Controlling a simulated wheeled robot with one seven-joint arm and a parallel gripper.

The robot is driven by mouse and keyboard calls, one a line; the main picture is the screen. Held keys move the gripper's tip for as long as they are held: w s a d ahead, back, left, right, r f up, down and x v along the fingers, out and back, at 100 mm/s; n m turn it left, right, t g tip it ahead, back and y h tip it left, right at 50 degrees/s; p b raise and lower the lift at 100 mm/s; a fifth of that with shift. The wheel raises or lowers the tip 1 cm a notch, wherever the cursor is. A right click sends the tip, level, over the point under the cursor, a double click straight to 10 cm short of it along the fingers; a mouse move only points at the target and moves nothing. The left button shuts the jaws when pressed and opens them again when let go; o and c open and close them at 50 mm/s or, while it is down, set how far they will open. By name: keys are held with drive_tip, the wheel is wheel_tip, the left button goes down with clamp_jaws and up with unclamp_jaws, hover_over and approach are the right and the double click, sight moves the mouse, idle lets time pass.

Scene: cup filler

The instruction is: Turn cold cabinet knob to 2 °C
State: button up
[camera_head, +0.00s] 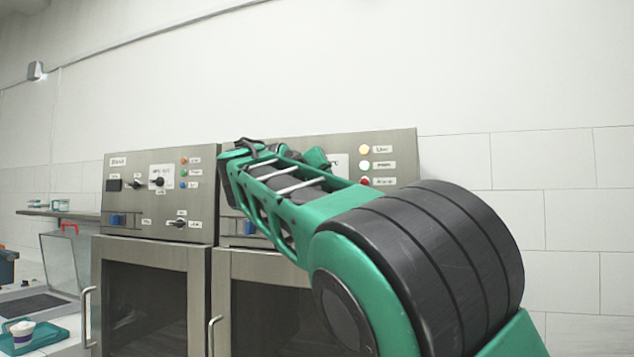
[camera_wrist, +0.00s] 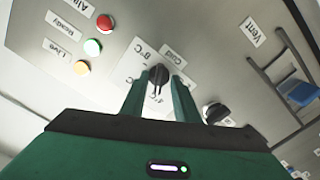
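In the wrist view the cold cabinet knob (camera_wrist: 158,75) is black and sits on a white dial plate (camera_wrist: 128,72) marked "8 °C" and "4 °C", near a label reading "Cold". My gripper (camera_wrist: 159,80) faces the panel with its two green fingers on either side of the knob. Slim gaps seem to show between the fingers and the knob, so the fingers look open around it. I cannot tell the knob's exact setting; part of the dial is hidden by the fingers. In the head view my arm covers the knob and most of the right cabinet's panel (camera_head: 400,150).
A second black knob (camera_wrist: 215,112) is close beside my gripper, with a blue switch (camera_wrist: 300,93) farther right. Red (camera_wrist: 105,23), pale green (camera_wrist: 92,47) and yellow (camera_wrist: 82,68) lamps are at left. The left cabinet's panel (camera_head: 150,205) stands alongside. A tray (camera_head: 35,335) is at lower left.

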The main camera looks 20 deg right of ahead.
clamp_jaws()
drive_tip(key=shift+n, duration=0.3)
drive_tip(key=n, duration=1.1)
drive_tip(key=shift+w+a+f, duration=0.1)
drive_tip(key=shift+a+f, duration=0.2)
drive_tip(key=shift+f+n, duration=0.1)
drive_tip(key=shift+n, duration=0.3)
drive_tip(key=shift+c, duration=0.3)
unclamp_jaws()
drive_tip(key=shift+o, duration=0.3)
drive_tip(key=shift+d, duration=0.1)
